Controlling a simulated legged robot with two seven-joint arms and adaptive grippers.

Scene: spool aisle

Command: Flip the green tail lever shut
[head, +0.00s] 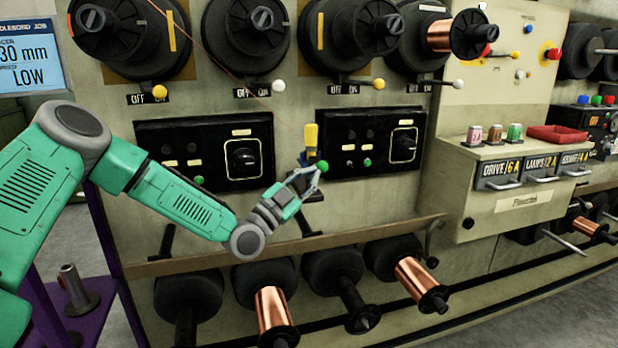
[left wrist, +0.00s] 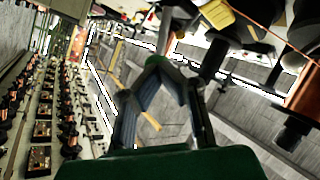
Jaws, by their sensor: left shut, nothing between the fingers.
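The green lever knob (head: 322,166) is a small ball in front of the machine, just below a yellow block (head: 311,135), between two black control panels. My left gripper (head: 315,173) reaches in from the left with its fingertips at the knob, shut with nothing between them. In the left wrist view the fingers (left wrist: 156,68) meet at the tips, and the green knob (left wrist: 155,60) shows right at them. Contact cannot be told for certain. The lever's stem is mostly hidden behind the gripper. My right gripper is not in view.
Black control panels (head: 205,150) and (head: 370,140) flank the lever. A rail (head: 290,245) runs below, above copper spools (head: 273,312). White and yellow lever knobs (head: 278,86) sit above. A red tray (head: 557,135) rests on the cabinet at right.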

